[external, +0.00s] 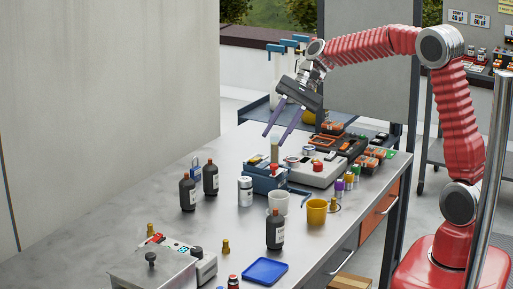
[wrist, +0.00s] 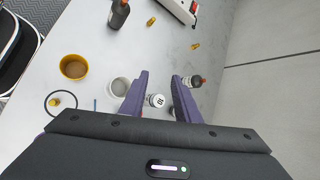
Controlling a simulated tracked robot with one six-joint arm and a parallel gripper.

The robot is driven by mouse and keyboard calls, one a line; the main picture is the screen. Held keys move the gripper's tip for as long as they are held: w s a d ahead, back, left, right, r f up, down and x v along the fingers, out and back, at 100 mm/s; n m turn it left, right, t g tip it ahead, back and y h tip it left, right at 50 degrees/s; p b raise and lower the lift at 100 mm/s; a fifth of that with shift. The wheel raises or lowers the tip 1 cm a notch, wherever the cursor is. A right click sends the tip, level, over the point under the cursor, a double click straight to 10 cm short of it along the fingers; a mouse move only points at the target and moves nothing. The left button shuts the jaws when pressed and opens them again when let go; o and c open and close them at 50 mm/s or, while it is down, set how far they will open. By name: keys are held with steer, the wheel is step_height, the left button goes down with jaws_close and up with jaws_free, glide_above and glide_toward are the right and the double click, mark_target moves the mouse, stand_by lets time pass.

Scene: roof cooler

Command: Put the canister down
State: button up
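A silver-white canister (external: 245,191) with a dark marking stands upright on the grey metal table (external: 165,212), just left of a blue box. The wrist view shows a white-topped canister (wrist: 156,100) beyond and between my fingers, apart from them; it appears to be the same one. My gripper (external: 277,139) is high above the table, behind and to the right of the canister, with its two purple fingers pointing down and to the left. The fingers are spread in the wrist view (wrist: 160,75), with nothing held between them.
Dark bottles (external: 188,194) stand near the canister, one in front at right (external: 275,230). A white cup (external: 279,201) and a yellow cup (external: 316,211) stand to its right. A blue box (external: 264,180) is close by. A blue tray (external: 265,271) lies in front. The table's left side is clear.

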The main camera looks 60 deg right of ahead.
steer(key=s+d+f+n+t+h, duration=0.1)
steer(key=s+n+h, duration=0.3)
steer(key=s, duration=1)
steer(key=s+d+f+n+t+h, duration=0.1)
steer(key=s+n+h, duration=0.2)
steer(key=s+n, duration=0.6)
steer(key=s, duration=0.5)
steer(key=shift+d+n+t+h, duration=0.3)
steer(key=shift+t+h, duration=0.1)
steer(key=shift+o, duration=0.3)
steer(key=shift+s, duration=0.1)
steer(key=o, duration=0.7)
